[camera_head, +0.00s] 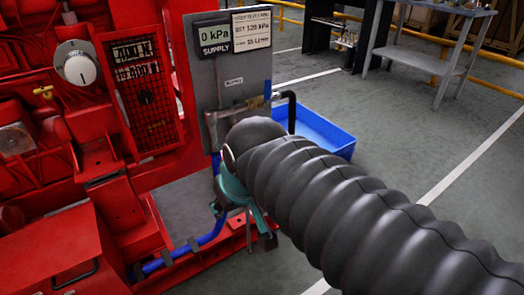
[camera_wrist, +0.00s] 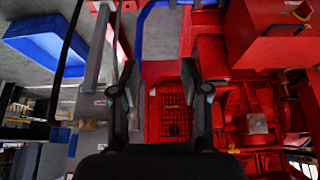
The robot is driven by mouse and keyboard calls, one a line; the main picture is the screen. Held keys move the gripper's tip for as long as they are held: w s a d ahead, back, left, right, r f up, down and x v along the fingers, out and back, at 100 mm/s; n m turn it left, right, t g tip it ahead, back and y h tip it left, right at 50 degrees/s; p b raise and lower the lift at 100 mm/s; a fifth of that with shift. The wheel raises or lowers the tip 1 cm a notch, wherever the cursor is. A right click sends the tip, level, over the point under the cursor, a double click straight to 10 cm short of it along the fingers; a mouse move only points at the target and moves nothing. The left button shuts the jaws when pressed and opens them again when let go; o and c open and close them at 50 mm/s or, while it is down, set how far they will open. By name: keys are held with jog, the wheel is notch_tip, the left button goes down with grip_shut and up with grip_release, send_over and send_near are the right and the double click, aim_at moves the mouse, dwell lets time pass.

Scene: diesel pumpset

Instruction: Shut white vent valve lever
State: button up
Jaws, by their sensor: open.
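No white vent valve lever can be told for sure in either view. A grey panel (camera_head: 238,82) holds a supply readout (camera_head: 214,36) of 0 kPa and a printed plate (camera_head: 251,31). A metal pipe with a brass-coloured fitting (camera_head: 256,102) crosses the panel's lower part; my arm covers the area just below it. The fitting also shows in the wrist view (camera_wrist: 88,124), left of my fingers. My gripper (camera_wrist: 159,72) is open and empty, its two dark fingers apart in front of the red machine. In the head view my arm partly hides it, low beside the panel.
A red pumpset (camera_head: 100,160) with a white round dial (camera_head: 76,63) and a mesh guard (camera_head: 145,98) fills the left. A blue tub (camera_head: 325,132) and black bent pipe (camera_head: 291,108) stand right of the panel. A grey bench (camera_head: 440,9) is behind. Floor at right is clear.

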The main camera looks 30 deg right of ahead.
jog(key=w+d+g, duration=0.1)
jog(key=w+d, duration=1.5)
jog(key=w, duration=0.5)
jog(key=x, duration=1.3)
grip_shut()
